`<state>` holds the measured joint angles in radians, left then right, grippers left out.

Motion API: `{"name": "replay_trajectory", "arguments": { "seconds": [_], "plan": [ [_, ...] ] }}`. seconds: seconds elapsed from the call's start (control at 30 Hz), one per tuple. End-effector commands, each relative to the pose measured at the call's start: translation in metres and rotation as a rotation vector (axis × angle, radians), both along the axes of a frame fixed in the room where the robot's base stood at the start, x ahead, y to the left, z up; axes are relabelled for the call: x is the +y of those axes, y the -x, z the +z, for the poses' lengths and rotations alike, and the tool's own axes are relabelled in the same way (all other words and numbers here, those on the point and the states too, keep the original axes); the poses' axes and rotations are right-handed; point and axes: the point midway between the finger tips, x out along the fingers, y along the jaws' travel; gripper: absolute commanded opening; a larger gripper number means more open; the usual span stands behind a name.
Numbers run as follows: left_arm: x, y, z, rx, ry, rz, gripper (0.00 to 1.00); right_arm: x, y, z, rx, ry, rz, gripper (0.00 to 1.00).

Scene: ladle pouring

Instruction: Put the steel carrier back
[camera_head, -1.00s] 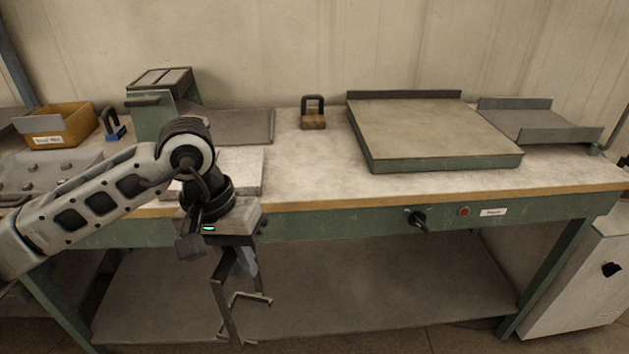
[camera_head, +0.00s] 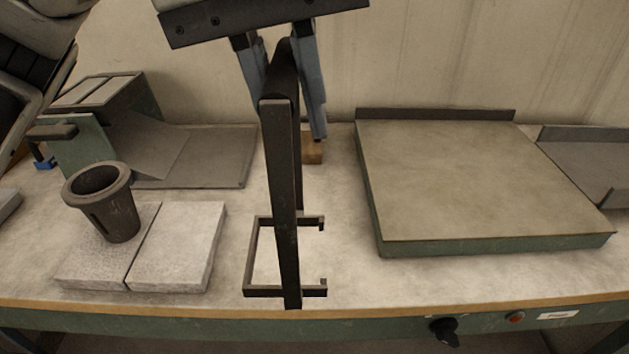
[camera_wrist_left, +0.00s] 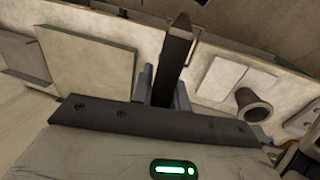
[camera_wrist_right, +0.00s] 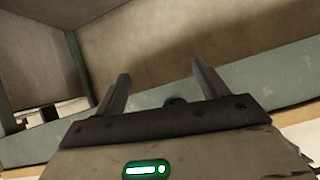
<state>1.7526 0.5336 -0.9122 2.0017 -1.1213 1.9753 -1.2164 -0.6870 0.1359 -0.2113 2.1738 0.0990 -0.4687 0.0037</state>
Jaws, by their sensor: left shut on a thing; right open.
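The steel carrier is a dark upright bar (camera_head: 287,200) with a square, open-sided bracket near its lower end. My left gripper (camera_head: 285,100) is shut on its dark top grip, and the carrier hangs upright in the middle of the head view. Whether its foot touches the bench cannot be told. The left wrist view also shows the carrier (camera_wrist_left: 176,50) between the fingers. My right gripper (camera_wrist_right: 162,85) is open and empty in the right wrist view, facing the green bench frame; it is not in the head view.
A green stand (camera_head: 85,135) with a grey plate (camera_head: 215,160) is behind. A large raised plate (camera_head: 470,185) fills the right. A wooden block (camera_head: 312,153) is partly hidden behind the left gripper.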

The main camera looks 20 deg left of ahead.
Motion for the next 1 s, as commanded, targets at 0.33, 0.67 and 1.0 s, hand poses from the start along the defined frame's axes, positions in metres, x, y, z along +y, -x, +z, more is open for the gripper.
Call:
{"name": "replay_trajectory", "arguments": {
  "seconds": [0.33, 0.67, 1.0],
  "plan": [
    [0.015, -0.081, -0.041, 0.006, 0.001, 0.006, 0.00, 0.000, 0.004, 0.004, 0.014, 0.014, 0.003, 0.73],
    [0.020, -0.114, -0.081, 0.000, 0.002, 0.001, 0.00, -0.001, 0.004, 0.001, 0.021, 0.022, 0.004, 0.73],
    [0.022, -0.123, -0.118, 0.002, 0.001, 0.002, 0.00, -0.001, 0.002, 0.002, 0.016, 0.026, 0.006, 0.73]
  ]
}}
